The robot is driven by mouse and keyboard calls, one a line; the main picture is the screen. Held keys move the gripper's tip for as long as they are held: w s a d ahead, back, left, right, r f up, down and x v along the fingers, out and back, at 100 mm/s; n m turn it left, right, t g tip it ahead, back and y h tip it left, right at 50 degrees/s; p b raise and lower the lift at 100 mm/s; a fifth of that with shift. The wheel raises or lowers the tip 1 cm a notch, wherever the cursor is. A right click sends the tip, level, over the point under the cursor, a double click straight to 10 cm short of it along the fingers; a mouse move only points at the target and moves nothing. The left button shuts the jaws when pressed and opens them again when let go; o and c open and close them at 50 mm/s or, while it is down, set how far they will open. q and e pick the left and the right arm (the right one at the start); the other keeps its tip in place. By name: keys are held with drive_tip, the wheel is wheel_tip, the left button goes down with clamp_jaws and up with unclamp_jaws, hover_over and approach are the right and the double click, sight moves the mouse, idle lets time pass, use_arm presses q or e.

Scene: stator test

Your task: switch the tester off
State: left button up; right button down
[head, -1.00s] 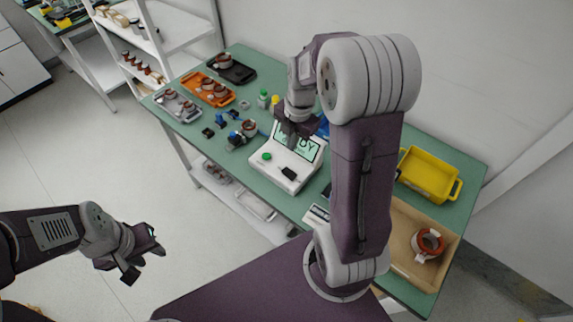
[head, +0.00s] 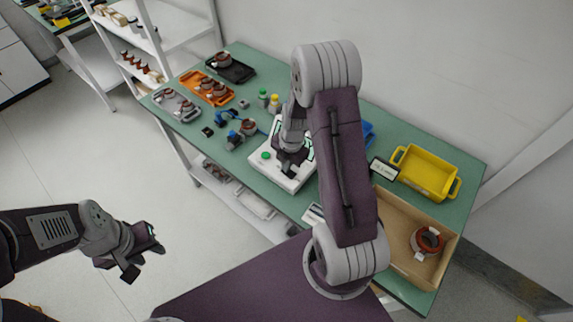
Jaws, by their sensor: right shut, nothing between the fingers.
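The tester (head: 284,181) is a white box with a sloped screen on the green table. A green round button (head: 266,155) shows on its front left. My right gripper (head: 289,170) is shut and empty, low over the tester's front, at the black switch. It mostly hides the switch, so I cannot tell whether they touch or how the switch is set. My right arm also hides most of the screen; only slivers of green show. My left gripper (head: 146,258) is open and empty, over the floor at the left, away from the table.
Grey (head: 164,97), orange (head: 195,81) and black (head: 244,74) trays stand at the table's far left. A blue fixture (head: 233,139) and small bottles (head: 274,101) are near the tester. A yellow bin (head: 452,193) and a wooden tray (head: 392,262) with a copper-wound ring (head: 428,240) are at right.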

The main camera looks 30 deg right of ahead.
drive_tip(key=shift+w+f+b, duration=0.1)
drive_tip(key=shift+f+b, duration=0.4)
drive_tip(key=shift+b, duration=0.2)
drive_tip(key=shift+a+r, duration=0.1)
drive_tip(key=shift+r, duration=0.2)
drive_tip(key=shift+s, duration=0.2)
drive_tip(key=shift+f, duration=0.1)
drive_tip(key=shift+s+d+b, duration=0.25)
drive_tip(key=shift+s+b, duration=0.1)
drive_tip(key=shift+s, duration=0.25)
drive_tip(key=shift+d, duration=0.15)
